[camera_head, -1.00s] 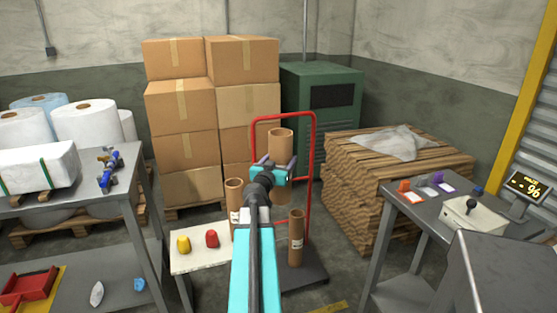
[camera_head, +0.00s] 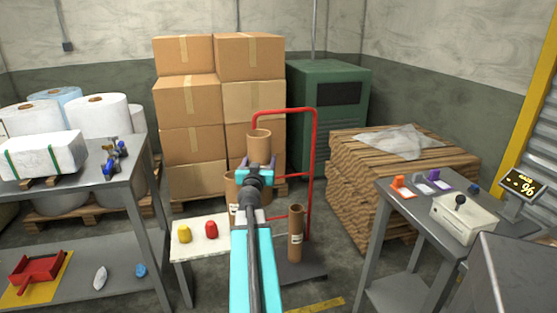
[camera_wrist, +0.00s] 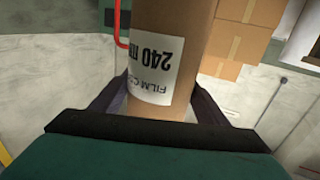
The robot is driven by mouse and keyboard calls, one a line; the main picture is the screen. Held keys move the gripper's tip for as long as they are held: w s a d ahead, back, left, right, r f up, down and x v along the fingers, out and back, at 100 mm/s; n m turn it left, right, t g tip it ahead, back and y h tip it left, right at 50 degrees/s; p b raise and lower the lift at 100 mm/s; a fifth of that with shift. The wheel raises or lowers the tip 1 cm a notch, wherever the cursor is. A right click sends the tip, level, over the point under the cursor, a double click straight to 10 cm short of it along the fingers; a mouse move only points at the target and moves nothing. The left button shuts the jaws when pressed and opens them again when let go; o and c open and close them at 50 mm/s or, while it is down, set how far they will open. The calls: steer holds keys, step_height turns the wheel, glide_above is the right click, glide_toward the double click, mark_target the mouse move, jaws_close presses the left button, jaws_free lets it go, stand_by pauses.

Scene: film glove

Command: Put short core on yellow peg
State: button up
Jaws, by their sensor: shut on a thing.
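My gripper (camera_head: 257,172) is shut on a brown cardboard core (camera_head: 259,145), held upright above the cart. In the wrist view this core (camera_wrist: 170,40) stands between the fingers, with a white label reading "240". Its full length is not visible in either view. The yellow peg (camera_head: 184,233) is a short rounded stub on a small white-topped table, left of my gripper and lower in the picture. A red peg (camera_head: 211,230) stands just right of it. Both pegs are bare.
Another core (camera_head: 232,190) stands partly hidden behind my arm. A thin core (camera_head: 296,235) stands on the red-railed cart (camera_head: 314,160). A grey workbench (camera_head: 75,180) borders the white-topped table (camera_head: 200,252) on the left. Stacked boxes (camera_head: 190,150) stand behind.

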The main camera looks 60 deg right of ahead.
steer(key=w+a+f+n+t+y+b, duration=0.2)
steer(key=w+a+f+n+t+y, duration=0.35)
steer(key=w+a, duration=0.95)
steer(key=w+a+f+n+t+y+b, duration=0.2)
steer(key=w+a+n+t+y, duration=0.65)
steer(key=a, duration=0.85)
steer(key=w+a+f+n+g+y+b, duration=0.1)
steer(key=w+a+n+g+y, duration=0.3)
steer(key=a, duration=0.6)
steer(key=w+a+f+y+b, duration=0.2)
steer(key=a+y, duration=0.3)
steer(key=a, duration=0.6)
steer(key=s+a+f+n+g+y, duration=0.1)
steer(key=s+a+n+g+y, duration=0.2)
steer(key=a, duration=0.7)
steer(key=s+a+f+n+g+y+b, duration=0.1)
steer(key=s+a+n+g+y, duration=0.1)
steer(key=a+y, duration=0.4)
steer(key=a+n+g, duration=0.1)
steer(key=a+n, duration=0.1)
steer(key=a, duration=0.2)
steer(key=shift+s+f+b, duration=0.3)
steer(key=shift+s+f, duration=0.05)
steer(key=shift+s, duration=0.05)
steer(key=shift+a, duration=0.1)
